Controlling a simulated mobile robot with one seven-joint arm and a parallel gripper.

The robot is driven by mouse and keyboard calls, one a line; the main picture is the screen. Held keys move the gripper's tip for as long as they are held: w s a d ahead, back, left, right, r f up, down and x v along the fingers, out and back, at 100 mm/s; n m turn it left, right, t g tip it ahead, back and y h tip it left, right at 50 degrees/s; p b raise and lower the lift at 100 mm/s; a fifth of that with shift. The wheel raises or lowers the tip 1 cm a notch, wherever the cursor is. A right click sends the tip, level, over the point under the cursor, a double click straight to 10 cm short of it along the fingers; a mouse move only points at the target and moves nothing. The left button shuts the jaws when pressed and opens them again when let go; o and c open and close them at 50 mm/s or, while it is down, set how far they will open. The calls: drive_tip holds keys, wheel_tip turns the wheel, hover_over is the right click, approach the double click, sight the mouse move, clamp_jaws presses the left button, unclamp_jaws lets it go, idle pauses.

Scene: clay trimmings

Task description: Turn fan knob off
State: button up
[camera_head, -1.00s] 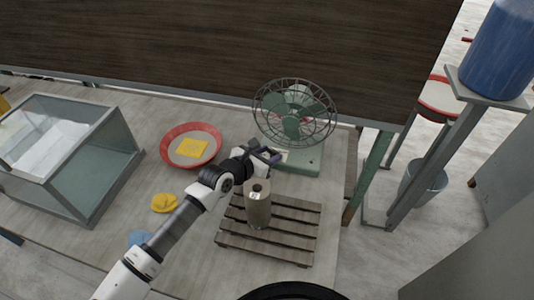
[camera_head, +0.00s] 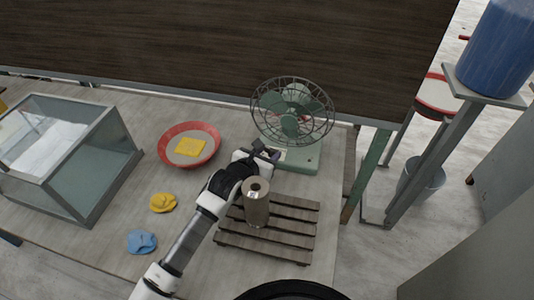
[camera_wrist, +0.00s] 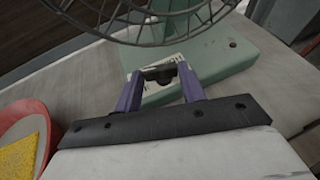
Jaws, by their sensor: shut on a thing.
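A green desk fan (camera_head: 297,157) with a round wire cage (camera_head: 292,110) stands at the back right of the table. In the wrist view its green base (camera_wrist: 215,60) carries a pale label plate (camera_wrist: 150,76) with a dark knob (camera_wrist: 161,76) at the front. My gripper (camera_head: 268,152) is at the front left of the fan base. In the wrist view the purple fingers of my gripper (camera_wrist: 160,80) are on either side of the knob and shut on it. The knob's marks and setting are too small to read.
A red-rimmed dish (camera_head: 166,154) with a yellow sponge (camera_head: 190,147) lies left of the fan. A tan cylinder (camera_head: 256,208) stands on a slatted wooden rack (camera_head: 290,232) close by my arm. Yellow (camera_head: 162,203) and blue (camera_head: 142,241) lumps and a glass case (camera_head: 103,170) are further left.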

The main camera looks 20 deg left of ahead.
drive_tip(key=o, duration=1)
drive_tip(key=shift+a+m+h, duration=0.1)
drive_tip(key=shift+m+h, duration=0.2)
drive_tip(key=shift+w+a+m+g+h, duration=0.1)
drive_tip(key=shift+a+m+g+h, duration=0.05)
drive_tip(key=shift+m+g+h, duration=0.35)
drive_tip(key=shift+w+a+m+g+h, duration=0.15)
drive_tip(key=shift+m+g+h, duration=0.35)
drive_tip(key=shift+m+h, duration=0.5)
